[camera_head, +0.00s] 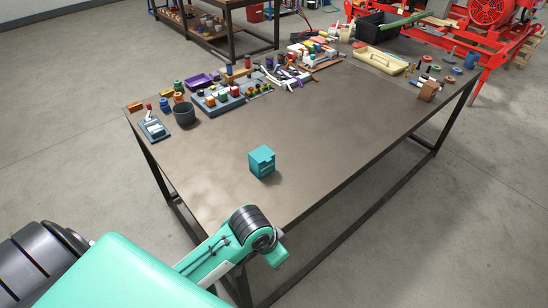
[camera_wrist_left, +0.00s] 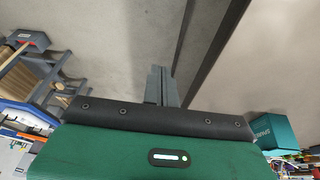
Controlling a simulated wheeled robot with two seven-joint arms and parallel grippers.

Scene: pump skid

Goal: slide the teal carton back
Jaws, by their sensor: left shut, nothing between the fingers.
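The teal carton (camera_head: 262,162) stands upright on the near part of the brown workbench (camera_head: 330,150), with bare tabletop around it. It also shows at the right side of the left wrist view (camera_wrist_left: 275,130), partly cut off by my wrist. My left arm comes in from the lower left of the head view and ends just in front of the carton, apart from it. My left gripper (camera_wrist_left: 161,86) shows in the left wrist view as narrow grey fingers, shut and empty, over the floor beside a dark bench bar. In the head view its fingers are hidden behind the wrist. My right gripper is in neither view.
Along the bench's far edge lie a dark cup (camera_head: 184,115), a grey tray of parts (camera_head: 218,100), a purple tray (camera_head: 200,81) and a cream tray (camera_head: 380,60). A brown block (camera_head: 428,91) stands far right. The bench middle is clear.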

